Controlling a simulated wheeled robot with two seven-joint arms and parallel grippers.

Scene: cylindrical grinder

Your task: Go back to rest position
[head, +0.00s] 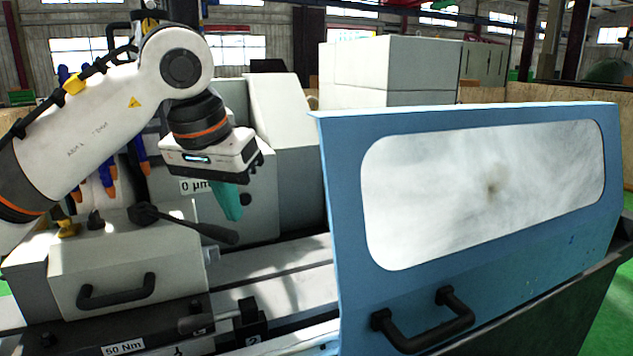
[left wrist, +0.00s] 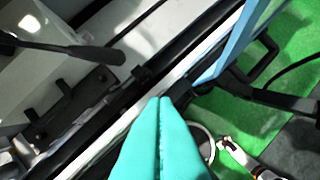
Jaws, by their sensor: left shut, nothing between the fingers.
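My left gripper (head: 231,214) has teal fingers and points down over the machine bed, in front of the grey housing. In the left wrist view its fingers (left wrist: 161,100) are pressed together with nothing between them. The fingers are apart from the machine parts around them. My left arm comes in from the left above the grey block of the cylindrical grinder (head: 125,270). My right gripper shows in neither view.
A blue door (head: 340,230) with a pale window and a black handle (head: 425,325) covers the right side of the grinder. A black lever (head: 185,222) sits on the grey block, left of the gripper. In the left wrist view, green floor (left wrist: 240,125) shows beyond the machine edge.

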